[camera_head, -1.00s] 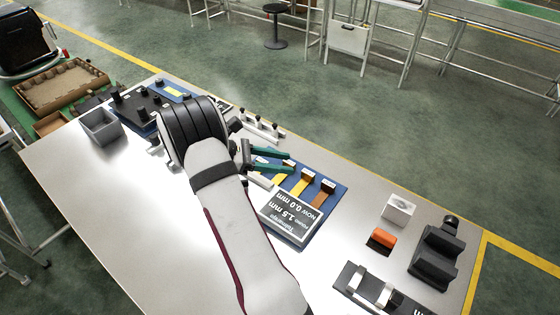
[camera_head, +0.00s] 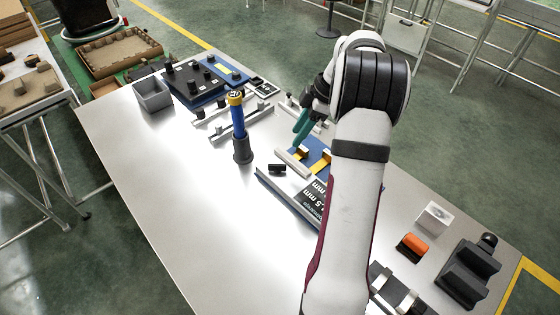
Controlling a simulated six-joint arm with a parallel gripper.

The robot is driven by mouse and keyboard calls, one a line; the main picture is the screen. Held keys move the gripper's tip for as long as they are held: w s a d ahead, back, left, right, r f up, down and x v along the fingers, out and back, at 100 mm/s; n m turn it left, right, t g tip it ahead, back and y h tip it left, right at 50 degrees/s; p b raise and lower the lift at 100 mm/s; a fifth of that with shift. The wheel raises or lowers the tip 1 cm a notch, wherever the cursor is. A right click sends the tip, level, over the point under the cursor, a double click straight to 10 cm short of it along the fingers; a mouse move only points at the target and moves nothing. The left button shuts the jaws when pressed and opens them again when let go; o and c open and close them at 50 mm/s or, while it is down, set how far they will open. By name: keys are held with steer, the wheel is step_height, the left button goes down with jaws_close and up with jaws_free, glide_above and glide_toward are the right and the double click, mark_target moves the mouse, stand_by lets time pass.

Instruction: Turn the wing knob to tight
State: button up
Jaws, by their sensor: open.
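A small black knob-like piece (camera_head: 277,168), which looks like the wing knob, sits at the left end of the blue board (camera_head: 262,180), beside a silver bar (camera_head: 292,163). It is too small to read its angle or any tight mark. My gripper (camera_head: 299,138) has teal fingers, is open, and points down over the far part of the board, up and right of the black piece and apart from it. My arm covers the right part of the board and part of its black display sign (camera_head: 312,200).
A blue post with a yellow top (camera_head: 237,120) stands upright in a black holder left of the board. A grey bin (camera_head: 152,95) and a dark knobbed panel (camera_head: 193,82) lie farther back. An orange block (camera_head: 413,242) and white block (camera_head: 433,215) lie right. The table's left front is clear.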

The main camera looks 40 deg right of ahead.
mark_target(278, 165)
steer(key=x, duration=1.3)
jaws_close()
